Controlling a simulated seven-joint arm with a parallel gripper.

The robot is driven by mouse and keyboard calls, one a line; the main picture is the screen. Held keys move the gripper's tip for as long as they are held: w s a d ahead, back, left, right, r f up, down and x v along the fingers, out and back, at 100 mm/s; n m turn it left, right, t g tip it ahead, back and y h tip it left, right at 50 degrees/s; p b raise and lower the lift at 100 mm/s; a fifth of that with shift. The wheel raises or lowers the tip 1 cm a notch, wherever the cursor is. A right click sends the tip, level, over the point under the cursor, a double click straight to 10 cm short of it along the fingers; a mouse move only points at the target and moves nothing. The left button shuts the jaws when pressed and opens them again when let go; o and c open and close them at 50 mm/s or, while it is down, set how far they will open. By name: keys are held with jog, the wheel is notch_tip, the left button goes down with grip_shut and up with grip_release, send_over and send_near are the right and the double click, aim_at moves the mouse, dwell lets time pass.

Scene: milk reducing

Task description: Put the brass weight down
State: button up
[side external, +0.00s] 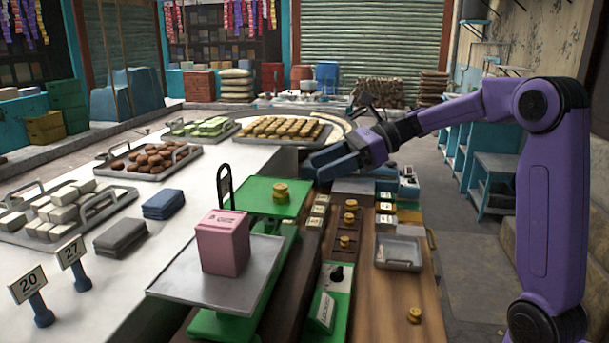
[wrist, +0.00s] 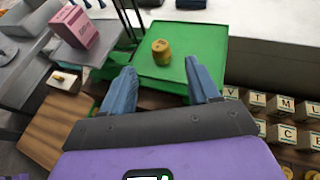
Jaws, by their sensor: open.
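A brass weight (side external: 281,193) stands upright on the green pan (side external: 258,203) of the balance scale. I cannot tell whether it is one knobbed piece or two stacked. It also shows near the middle of the pan in the wrist view (wrist: 161,54). My gripper (side external: 332,164) is open and empty, above and to the right of the green pan in the side view. In the wrist view its blue fingers (wrist: 163,84) are spread wide, and the weight is beyond the tips, apart from both. A pink box (side external: 222,242) sits on the scale's grey metal pan (side external: 185,285).
More brass weights (side external: 350,218) stand on the dark wooden strip, and one (side external: 414,314) is at the bench's front right. A small metal tray (side external: 399,253) and lettered blocks (wrist: 282,106) lie nearby. Trays of sweets (side external: 285,130) cover the white counter. An upright black-handled part rises beside the green pan.

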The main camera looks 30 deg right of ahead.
jog(key=s+a+f+n+g+h, duration=0.1)
jog(key=s+f+n+g+h, duration=0.25)
jog(key=s+n, duration=0.4)
jog(key=s+a+f+n+g+h, duration=0.2)
jog(key=s+f+n+g, duration=0.3)
jog(key=s, duration=0.4)
jog(key=s+d+f+n+t+h, duration=0.1)
jog(key=s+d+f+n+h, duration=0.1)
jog(key=s+n, duration=0.4)
jog(key=s+d+f+n+t+h, duration=0.1)
jog(key=s+d+f+n+h, duration=0.1)
jog(key=s+d+n, duration=0.3)
jog(key=s+d+f+n+t+h, duration=0.1)
jog(key=s+d+f+n, duration=0.3)
jog(key=s+n, duration=0.4)
jog(key=n+h, duration=0.1)
jog(key=n, duration=0.2)
jog(key=shift+s+n, duration=0.3)
jog(key=shift+n, duration=0.05)
jog(key=shift+t+h, duration=0.25)
dwell(0.7)
